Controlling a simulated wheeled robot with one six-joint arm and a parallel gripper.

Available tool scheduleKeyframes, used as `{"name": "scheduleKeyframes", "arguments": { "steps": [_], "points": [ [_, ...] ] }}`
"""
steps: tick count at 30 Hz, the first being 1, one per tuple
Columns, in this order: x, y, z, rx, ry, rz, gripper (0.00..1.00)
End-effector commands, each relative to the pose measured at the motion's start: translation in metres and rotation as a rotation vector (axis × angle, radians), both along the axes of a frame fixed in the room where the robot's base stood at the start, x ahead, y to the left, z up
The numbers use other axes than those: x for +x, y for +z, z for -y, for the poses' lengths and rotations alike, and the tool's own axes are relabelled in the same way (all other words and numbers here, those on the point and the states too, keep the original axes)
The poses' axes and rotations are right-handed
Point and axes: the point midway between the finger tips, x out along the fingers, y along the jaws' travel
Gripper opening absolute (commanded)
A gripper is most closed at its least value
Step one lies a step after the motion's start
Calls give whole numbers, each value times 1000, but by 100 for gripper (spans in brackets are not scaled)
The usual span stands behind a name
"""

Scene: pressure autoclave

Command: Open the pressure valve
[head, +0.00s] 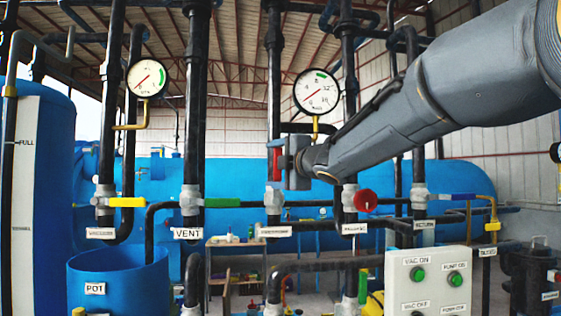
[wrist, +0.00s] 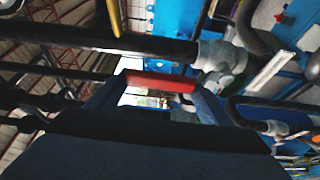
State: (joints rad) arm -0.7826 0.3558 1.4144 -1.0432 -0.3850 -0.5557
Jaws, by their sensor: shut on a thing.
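The pressure valve (head: 273,201) is a grey valve body on a black vertical pipe, above a small white label (head: 275,231) that is hard to read. Its red handle (head: 276,164) stands upright along the pipe in the head view. My gripper (head: 290,164) reaches in from the right and is shut on this handle; the fingers partly cover it. In the wrist view the red handle (wrist: 162,83) lies crosswise between the two fingertips of my gripper (wrist: 160,92). The grey valve body also shows in the wrist view (wrist: 218,58).
Neighbouring pipes carry a yellow handle (head: 127,202), a green handle (head: 222,202) and a red round knob (head: 366,200). Two gauges (head: 147,78) (head: 317,92) hang above. A control box (head: 427,284) stands at lower right, a blue pot (head: 115,272) at lower left.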

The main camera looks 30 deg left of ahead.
Motion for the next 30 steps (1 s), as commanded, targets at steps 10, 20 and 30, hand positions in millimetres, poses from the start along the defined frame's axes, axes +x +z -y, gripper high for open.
{"name": "scheduleKeyframes", "arguments": {
  "steps": [10, 20, 30],
  "points": [
    [-3, -1, -3, -17, 5, 16, 34],
    [-2, -1, -2, -17, 3, 16, 82],
    [-2, -1, 6, -15, -2, 15, 82]
  ]
}}
